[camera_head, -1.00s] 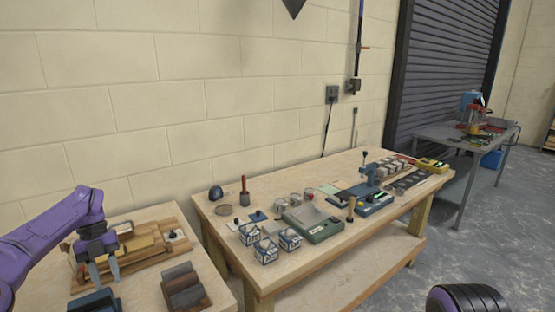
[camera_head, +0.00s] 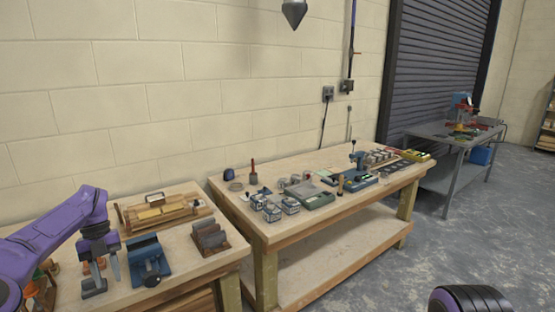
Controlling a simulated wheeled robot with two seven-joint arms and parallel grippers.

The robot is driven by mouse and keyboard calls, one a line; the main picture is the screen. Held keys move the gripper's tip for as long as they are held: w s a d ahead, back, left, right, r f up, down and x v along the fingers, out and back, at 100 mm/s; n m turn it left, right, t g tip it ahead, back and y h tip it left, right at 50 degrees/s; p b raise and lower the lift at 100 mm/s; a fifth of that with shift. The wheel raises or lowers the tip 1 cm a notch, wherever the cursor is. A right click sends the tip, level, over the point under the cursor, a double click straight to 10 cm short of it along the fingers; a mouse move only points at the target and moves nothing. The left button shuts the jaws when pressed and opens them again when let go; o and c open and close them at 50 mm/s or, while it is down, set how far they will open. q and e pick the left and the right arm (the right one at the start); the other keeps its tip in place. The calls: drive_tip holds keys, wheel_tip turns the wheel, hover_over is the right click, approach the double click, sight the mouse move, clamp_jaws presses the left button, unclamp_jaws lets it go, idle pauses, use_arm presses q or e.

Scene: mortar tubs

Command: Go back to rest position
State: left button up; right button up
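My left gripper (camera_head: 101,269) hangs at the lower left on its purple arm, fingers pointing down over the near bench (camera_head: 190,268). Its two fingers are spread apart, and I see nothing between them. A blue vise-like tool (camera_head: 148,260) stands just right of the fingers, apart from them as far as I can tell. A wooden tray with a tan block (camera_head: 165,214) lies behind it. My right gripper is not in view; only a dark rounded part of mine with purple edging shows at the lower right.
A dark holder (camera_head: 210,238) sits on the near bench. The longer bench (camera_head: 285,234) carries several small tubs (camera_head: 272,211), a grey-green scale (camera_head: 312,197) and a blue press (camera_head: 356,182). A grey metal table (camera_head: 455,134) stands at the far right. Open floor (camera_head: 400,270) lies at the lower right.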

use_arm(q)
wheel_tip(320, 180, down, 14)
drive_tip(key=w+d+m+t+y, duration=0.1)
drive_tip(key=d+m+t+y, duration=0.25)
drive_tip(key=m+y, duration=0.95)
drive_tip(key=s+d+f+m+t+h+b, duration=0.1)
drive_tip(key=s+d+f+m+t+h, duration=0.2)
drive_tip(key=s+d+f+m+t, duration=0.7)
drive_tip(key=s+d+f+m+g+h, duration=0.35)
drive_tip(key=s+f+m, duration=0.25)
drive_tip(key=s+m, duration=0.25)
drive_tip(key=s+m+g, duration=0.1)
drive_tip(key=s+m, duration=0.1)
drive_tip(key=s, duration=0.7)
drive_tip(key=s+a+f+m+g+b, duration=0.1)
drive_tip(key=s+m+g, duration=0.1)
drive_tip(key=s, duration=0.7)
drive_tip(key=shift+a+m+h, duration=0.3)
drive_tip(key=shift+m+h, duration=0.15)
drive_tip(key=shift+m, duration=0.2)
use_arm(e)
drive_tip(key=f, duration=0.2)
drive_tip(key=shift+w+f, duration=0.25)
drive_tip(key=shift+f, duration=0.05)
